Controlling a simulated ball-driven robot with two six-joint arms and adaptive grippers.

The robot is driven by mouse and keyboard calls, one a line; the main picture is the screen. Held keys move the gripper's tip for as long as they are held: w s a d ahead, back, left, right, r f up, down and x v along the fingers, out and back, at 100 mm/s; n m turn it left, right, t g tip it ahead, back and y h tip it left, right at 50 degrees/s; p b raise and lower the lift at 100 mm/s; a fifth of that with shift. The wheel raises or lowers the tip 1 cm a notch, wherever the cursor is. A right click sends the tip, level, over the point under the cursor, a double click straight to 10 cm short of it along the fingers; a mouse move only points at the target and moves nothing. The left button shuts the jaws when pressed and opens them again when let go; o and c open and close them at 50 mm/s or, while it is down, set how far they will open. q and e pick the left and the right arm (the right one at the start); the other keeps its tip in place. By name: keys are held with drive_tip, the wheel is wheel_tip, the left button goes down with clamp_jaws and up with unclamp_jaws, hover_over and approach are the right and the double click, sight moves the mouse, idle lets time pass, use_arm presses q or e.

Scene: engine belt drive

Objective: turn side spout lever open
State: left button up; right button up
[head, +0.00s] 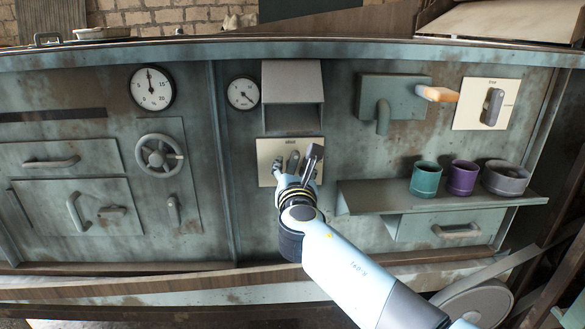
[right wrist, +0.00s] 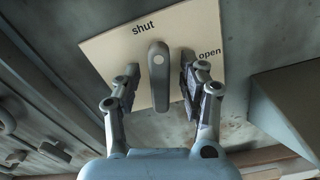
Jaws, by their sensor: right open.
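My right gripper (head: 296,167) is open in front of a cream plate (head: 265,149) in the middle of the panel. In the right wrist view its fingers (right wrist: 160,88) stand on either side of a grey lever (right wrist: 158,65), with gaps beside it. The lever points up toward the word "shut"; the word "open" is to its right. In the head view the lever (head: 293,160) is partly hidden by the gripper. A second cream plate (head: 470,89) carries another upright grey lever (head: 493,106). My left gripper is not in view.
A grey hood (head: 292,82) juts out above the middle plate. A shelf (head: 370,197) to the right holds a teal cup (head: 425,181), a purple cup (head: 462,179) and a grey bowl (head: 505,180). Gauges and a handwheel (head: 160,154) are on the left.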

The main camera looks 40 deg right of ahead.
clamp_jaws()
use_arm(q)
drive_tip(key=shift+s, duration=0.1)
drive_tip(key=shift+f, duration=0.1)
use_arm(e)
drive_tip(key=m+b, duration=0.1)
drive_tip(key=m, duration=0.1)
drive_tip(key=m+b, duration=0.1)
drive_tip(key=m, duration=0.1)
drive_tip(key=m+b, duration=0.1)
drive_tip(key=b, duration=0.1)
drive_tip(key=shift+s+d+f+m, duration=0.1)
drive_tip(key=shift+f+m, duration=0.2)
drive_tip(key=shift+m, duration=0.1)
drive_tip(key=m+b, duration=0.4)
drive_tip(key=m, duration=0.2)
drive_tip(key=shift+d+f+m, duration=0.1)
drive_tip(key=shift+f+m, duration=0.05)
drive_tip(key=shift+m, duration=0.25)
drive_tip(key=shift+m+b, duration=0.4)
drive_tip(key=shift+m, duration=0.6)
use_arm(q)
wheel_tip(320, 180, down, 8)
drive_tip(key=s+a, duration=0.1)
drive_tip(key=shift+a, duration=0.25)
